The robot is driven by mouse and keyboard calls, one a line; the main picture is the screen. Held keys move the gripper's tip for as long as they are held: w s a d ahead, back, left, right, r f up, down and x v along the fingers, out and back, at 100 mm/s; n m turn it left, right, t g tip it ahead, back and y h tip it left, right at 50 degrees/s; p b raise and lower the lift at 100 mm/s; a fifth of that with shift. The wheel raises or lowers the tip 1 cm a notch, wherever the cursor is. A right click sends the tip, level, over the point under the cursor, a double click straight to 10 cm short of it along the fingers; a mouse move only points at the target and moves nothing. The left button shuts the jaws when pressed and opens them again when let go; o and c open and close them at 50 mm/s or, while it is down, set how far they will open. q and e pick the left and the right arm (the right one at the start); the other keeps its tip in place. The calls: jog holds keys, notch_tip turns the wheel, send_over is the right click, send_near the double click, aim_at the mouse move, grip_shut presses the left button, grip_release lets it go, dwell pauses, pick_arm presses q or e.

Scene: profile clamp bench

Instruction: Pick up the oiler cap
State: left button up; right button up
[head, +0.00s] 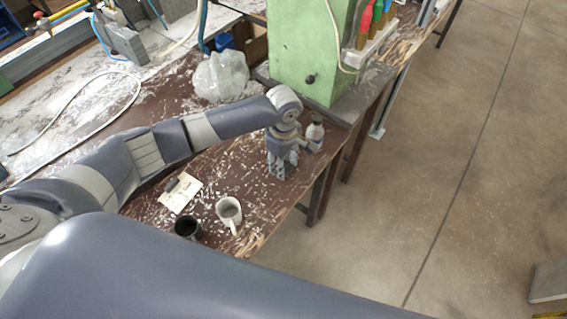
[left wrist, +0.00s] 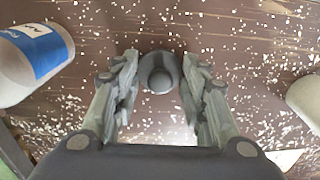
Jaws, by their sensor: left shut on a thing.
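The oiler cap (left wrist: 159,72) is a small dark grey round piece with a raised knob. In the left wrist view it sits between the fingertips of my left gripper (left wrist: 160,85), which is shut on it above the chip-strewn brown tabletop. In the head view my left gripper (head: 281,166) points down near the table's right edge, and I cannot make out the cap there. I cannot tell whether the cap still touches the table. My right gripper is not in view.
A bottle with a blue label (left wrist: 38,55) stands close beside the gripper; the head view shows it too (head: 315,132). A white mug (head: 229,211), a dark cup (head: 188,229) and a card (head: 181,193) are nearer. A green machine (head: 305,50) and plastic bag (head: 220,76) stand behind.

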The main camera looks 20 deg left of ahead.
pick_arm(q)
notch_tip(320, 180, up, 3)
jog(key=shift+r+b, duration=0.1)
jog(key=shift+b, duration=0.5)
jog(key=s+d, duration=0.1)
jog(key=s, duration=0.4)
jog(key=s+r+b, duration=0.1)
jog(key=s, duration=0.4)
jog(key=s+d, duration=0.1)
jog(key=s, duration=0.4)
jog(key=shift+s+d+r+b, duration=0.1)
jog(key=shift+d+r+b, duration=0.1)
jog(key=shift+d+b, duration=0.15)
jog(key=shift+s+r+p, duration=0.25)
jog(key=shift+r+p, duration=0.15)
jog(key=shift+r, duration=0.05)
notch_tip(320, 180, up, 5)
jog(key=p, duration=0.7)
jog(key=shift+r, duration=0.1)
notch_tip(320, 180, down, 6)
jog(key=b, duration=0.8)
